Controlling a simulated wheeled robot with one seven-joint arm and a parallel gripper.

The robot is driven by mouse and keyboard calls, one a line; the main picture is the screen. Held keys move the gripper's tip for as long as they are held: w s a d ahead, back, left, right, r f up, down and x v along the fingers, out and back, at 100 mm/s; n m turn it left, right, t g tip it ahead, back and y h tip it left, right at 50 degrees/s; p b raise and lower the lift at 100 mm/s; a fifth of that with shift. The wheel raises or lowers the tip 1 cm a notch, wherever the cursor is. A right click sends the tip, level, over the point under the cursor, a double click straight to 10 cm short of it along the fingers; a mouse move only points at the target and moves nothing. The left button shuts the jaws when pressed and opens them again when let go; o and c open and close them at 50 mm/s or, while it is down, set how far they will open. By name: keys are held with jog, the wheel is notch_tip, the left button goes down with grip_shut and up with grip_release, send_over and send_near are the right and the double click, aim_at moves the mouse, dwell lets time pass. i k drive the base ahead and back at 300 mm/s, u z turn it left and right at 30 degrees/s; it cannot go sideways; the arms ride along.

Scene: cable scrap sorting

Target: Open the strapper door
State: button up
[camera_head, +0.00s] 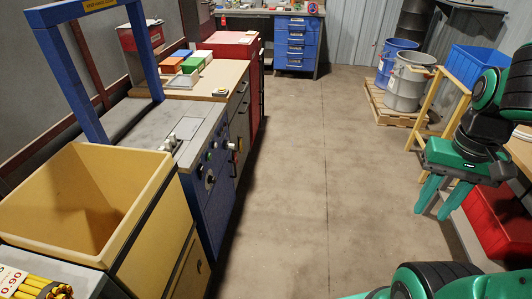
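The strapper is a blue machine at the left of the head view, with a tall blue arch (69,82) over a grey top (150,126). Its blue front (212,205) faces the aisle and carries dark knobs and small buttons. The front is seen at a steep angle; it looks flush, and I cannot clearly make out the door's edges or handle. My gripper (431,213) is at the right, across the aisle from the strapper and well apart from it. Its two green fingers point down, spread apart with nothing between them.
A yellow bin (70,200) stands in front of the strapper at the left. Beyond it are a wooden-topped cabinet (225,73) and a red cabinet (232,38). Drums (405,88) on a pallet and a red crate (497,215) are at the right. The aisle floor (325,160) is clear.

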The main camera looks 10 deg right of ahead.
aim_at(217, 211)
jog(key=z, duration=0.15)
jog(key=i, duration=1.2)
jog(key=u, duration=0.4)
jog(key=i, duration=0.5)
jog(key=u, duration=0.35)
